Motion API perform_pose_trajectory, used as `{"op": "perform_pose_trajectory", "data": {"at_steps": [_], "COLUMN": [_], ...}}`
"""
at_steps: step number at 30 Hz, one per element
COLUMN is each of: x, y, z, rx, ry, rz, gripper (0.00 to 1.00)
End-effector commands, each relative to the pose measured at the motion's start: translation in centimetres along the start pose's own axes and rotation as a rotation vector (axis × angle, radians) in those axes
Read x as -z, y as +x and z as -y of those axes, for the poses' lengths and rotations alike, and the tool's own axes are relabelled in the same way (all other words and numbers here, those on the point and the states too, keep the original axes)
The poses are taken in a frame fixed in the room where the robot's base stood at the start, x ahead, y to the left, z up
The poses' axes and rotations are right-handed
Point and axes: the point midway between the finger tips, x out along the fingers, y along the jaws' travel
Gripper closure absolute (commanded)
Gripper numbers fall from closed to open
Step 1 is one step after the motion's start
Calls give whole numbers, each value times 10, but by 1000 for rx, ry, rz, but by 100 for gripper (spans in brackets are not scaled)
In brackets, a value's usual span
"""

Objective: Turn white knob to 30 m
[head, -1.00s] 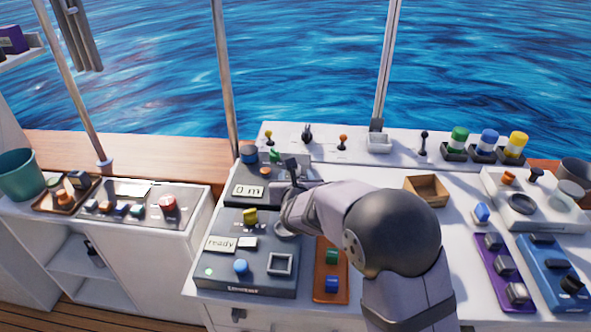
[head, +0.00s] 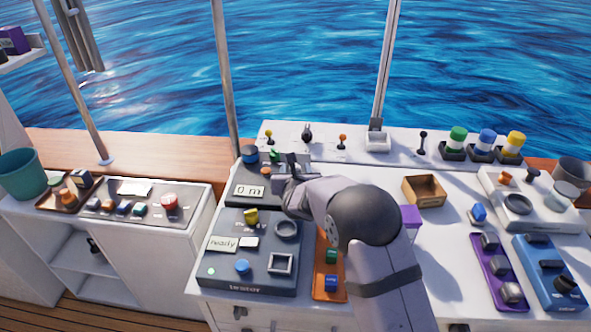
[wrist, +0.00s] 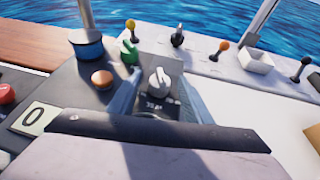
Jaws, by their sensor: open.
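The white knob (wrist: 159,82) shows in the wrist view, on the dark grey panel (wrist: 85,80). My gripper (wrist: 152,92) is open, with one finger to the left of the knob and one to the right. I cannot tell whether either finger touches it. In the head view my gripper (head: 297,162) is over the right part of the same panel and hides the knob. A display (head: 250,191) on the panel reads "0 m".
A blue round pot (wrist: 86,45), a green knob (wrist: 129,52) and an orange button (wrist: 102,79) are close to the left of my gripper. Small levers (head: 342,140) stand behind it. The tester box (head: 240,275) lies in front, with an orange tray (head: 330,275) beside it.

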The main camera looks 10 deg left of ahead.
Motion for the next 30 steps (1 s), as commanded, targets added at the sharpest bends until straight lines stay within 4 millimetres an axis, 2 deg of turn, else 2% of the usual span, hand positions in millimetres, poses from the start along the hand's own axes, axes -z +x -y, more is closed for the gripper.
{"op": "perform_pose_trajectory", "data": {"at_steps": [2, 6, 7, 17, 30], "x": [0, 0, 0, -3, -8], "y": [0, 0, 0, 0, 0], "z": [0, 0, 0, -2, -7], "rx": [0, 0, 0, 36, 234], "ry": [0, 0, 0, 17, 100], "rz": [0, 0, 0, 7, 11], "gripper": [57, 90, 96, 96, 96]}}
